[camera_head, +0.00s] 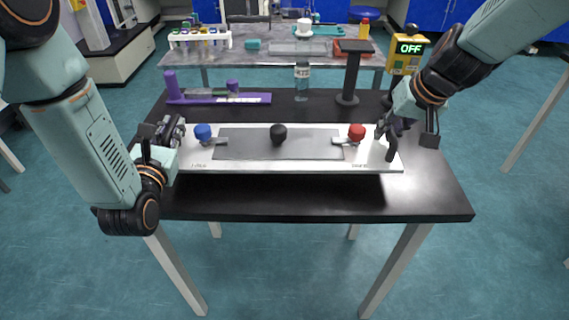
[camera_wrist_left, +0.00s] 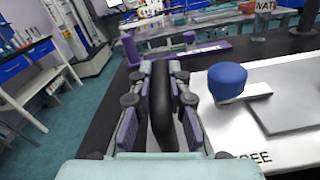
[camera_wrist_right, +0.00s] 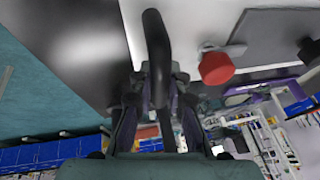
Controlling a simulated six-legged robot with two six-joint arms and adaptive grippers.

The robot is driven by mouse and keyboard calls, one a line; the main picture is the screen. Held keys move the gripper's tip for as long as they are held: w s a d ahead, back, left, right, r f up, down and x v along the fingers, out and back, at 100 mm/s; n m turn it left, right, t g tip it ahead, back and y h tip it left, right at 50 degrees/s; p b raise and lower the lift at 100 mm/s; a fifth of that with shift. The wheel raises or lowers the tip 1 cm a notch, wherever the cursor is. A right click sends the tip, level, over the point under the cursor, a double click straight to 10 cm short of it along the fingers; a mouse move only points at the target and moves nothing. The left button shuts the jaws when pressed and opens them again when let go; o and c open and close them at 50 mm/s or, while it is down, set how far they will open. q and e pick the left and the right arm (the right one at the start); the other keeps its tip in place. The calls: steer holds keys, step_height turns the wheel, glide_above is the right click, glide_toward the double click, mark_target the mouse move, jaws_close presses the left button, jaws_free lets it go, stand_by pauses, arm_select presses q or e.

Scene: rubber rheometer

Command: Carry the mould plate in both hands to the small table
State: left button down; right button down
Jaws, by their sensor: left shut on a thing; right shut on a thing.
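The mould plate (camera_head: 290,163) is a long silver plate with a grey middle panel, blue (camera_head: 203,131), black (camera_head: 279,134) and red (camera_head: 357,131) knobs, and a black handle at each end. It lies level over the black-topped table (camera_head: 440,205), with a dark shadow below its front edge; I cannot tell whether it touches. My left gripper (camera_head: 176,133) is shut on the left handle, a black bar between its fingers in the left wrist view (camera_wrist_left: 163,105). My right gripper (camera_head: 387,135) is shut on the right handle, also in the right wrist view (camera_wrist_right: 157,45).
Behind the plate stand a purple holder (camera_head: 218,98), a water bottle (camera_head: 302,82) and a black stand (camera_head: 350,75). A yellow box reading OFF (camera_head: 407,52) is at the back right. A grey table (camera_head: 260,62) with a tube rack (camera_head: 200,40) and trays stands farther back.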

mark_target(184, 135)
arm_select(q)
steer(key=shift+w+d+r, duration=0.1)
steer(key=shift+w+d, duration=0.15)
steer(key=shift+w, duration=0.05)
arm_select(e)
steer(key=shift+w+d, duration=0.15)
steer(key=shift+d, duration=0.2)
arm_select(q)
steer(key=shift+d, duration=0.1)
arm_select(e)
steer(key=shift+d+r, duration=0.1)
arm_select(q)
steer(key=shift+s+a, duration=0.1)
steer(key=shift+a, duration=0.1)
arm_select(e)
steer(key=shift+a, duration=0.2)
arm_select(q)
steer(key=shift+d+f, duration=0.1)
steer(key=shift+f, duration=0.1)
arm_select(e)
steer(key=shift+f, duration=0.25)
